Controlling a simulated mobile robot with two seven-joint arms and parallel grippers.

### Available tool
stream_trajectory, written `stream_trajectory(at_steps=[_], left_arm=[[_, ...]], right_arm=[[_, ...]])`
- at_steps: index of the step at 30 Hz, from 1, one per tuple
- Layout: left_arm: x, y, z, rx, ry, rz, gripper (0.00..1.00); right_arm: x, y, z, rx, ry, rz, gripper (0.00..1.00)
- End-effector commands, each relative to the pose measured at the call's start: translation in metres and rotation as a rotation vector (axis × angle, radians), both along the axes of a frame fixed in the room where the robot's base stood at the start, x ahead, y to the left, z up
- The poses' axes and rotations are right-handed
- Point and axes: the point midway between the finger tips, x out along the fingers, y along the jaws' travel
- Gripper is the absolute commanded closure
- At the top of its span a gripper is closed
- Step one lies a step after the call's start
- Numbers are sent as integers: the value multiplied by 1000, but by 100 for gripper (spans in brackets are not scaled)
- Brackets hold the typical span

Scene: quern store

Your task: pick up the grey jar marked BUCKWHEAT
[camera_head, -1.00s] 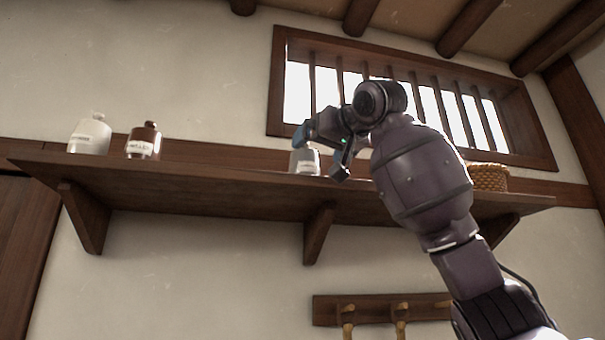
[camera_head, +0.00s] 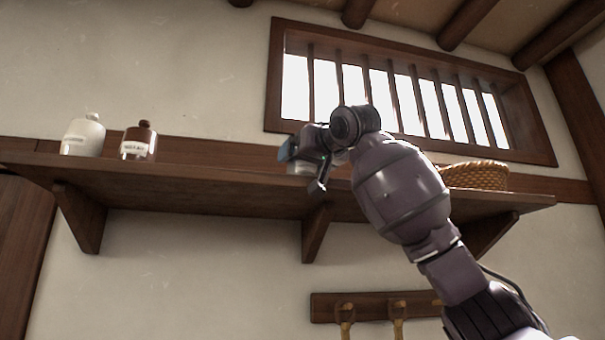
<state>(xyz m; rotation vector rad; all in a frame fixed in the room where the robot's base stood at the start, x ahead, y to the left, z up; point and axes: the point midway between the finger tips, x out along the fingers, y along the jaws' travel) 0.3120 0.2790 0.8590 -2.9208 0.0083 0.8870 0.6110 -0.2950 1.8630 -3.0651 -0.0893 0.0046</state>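A small grey jar (camera_head: 299,168) stands on the wall shelf (camera_head: 215,187), mostly hidden behind my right gripper. Only a low part of it shows, and no lettering on it can be read. My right gripper (camera_head: 303,169) is at the jar with its fingers spread apart, one at the jar's upper left and one at its lower right. I cannot tell whether the fingers reach around the jar or are in front of it. My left gripper is not in view.
A white jar (camera_head: 82,137) and a brown jar (camera_head: 138,144) with unreadable labels stand at the shelf's left. A wicker basket (camera_head: 476,177) sits at the right, behind my arm. A barred window (camera_head: 410,90) is above. A peg rail (camera_head: 375,306) hangs below.

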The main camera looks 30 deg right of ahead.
Motion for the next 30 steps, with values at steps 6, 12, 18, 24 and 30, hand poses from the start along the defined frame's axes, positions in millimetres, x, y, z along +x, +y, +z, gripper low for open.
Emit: stream_trajectory(at_steps=[6, 12, 18, 24, 30], left_arm=[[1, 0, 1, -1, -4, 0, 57], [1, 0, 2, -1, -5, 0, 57], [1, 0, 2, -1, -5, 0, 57], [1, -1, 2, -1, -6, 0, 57], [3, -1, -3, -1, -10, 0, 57]], right_arm=[[0, 0, 0, 0, 0, 0, 47], [0, 0, 0, 0, 0, 0, 78], [-1, 0, 1, 1, -1, 1, 100], [-1, 0, 1, 1, -1, 1, 100], [-11, 3, 10, 1, -5, 3, 100]])
